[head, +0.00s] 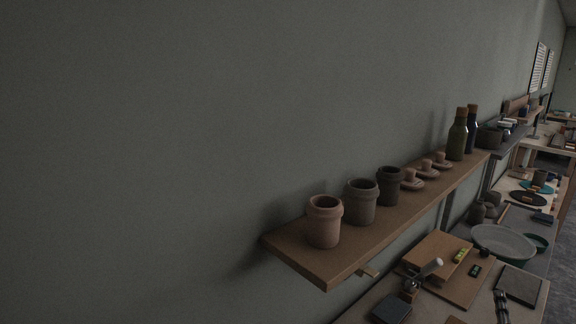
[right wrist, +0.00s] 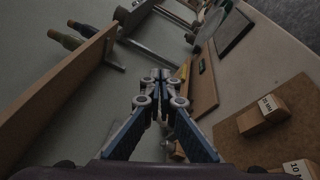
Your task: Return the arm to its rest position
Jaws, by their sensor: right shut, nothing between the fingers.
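My right gripper (head: 501,294) shows at the bottom right edge of the head view, over the workbench, in front of a dark flat panel (head: 520,285). In the right wrist view the gripper (right wrist: 160,76) points away from the camera with its fingertips together and nothing between them. The panel also shows in the right wrist view (right wrist: 233,33), beyond the fingers to the right. My left gripper is not in view.
A wooden wall shelf (head: 300,262) carries several clay pots, lids and two bottles (head: 457,135). Below it, the bench holds a wooden board (head: 462,288) with a yellow level (head: 461,255) and a pale basin (head: 503,243). A small labelled box (right wrist: 262,112) lies right of the gripper.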

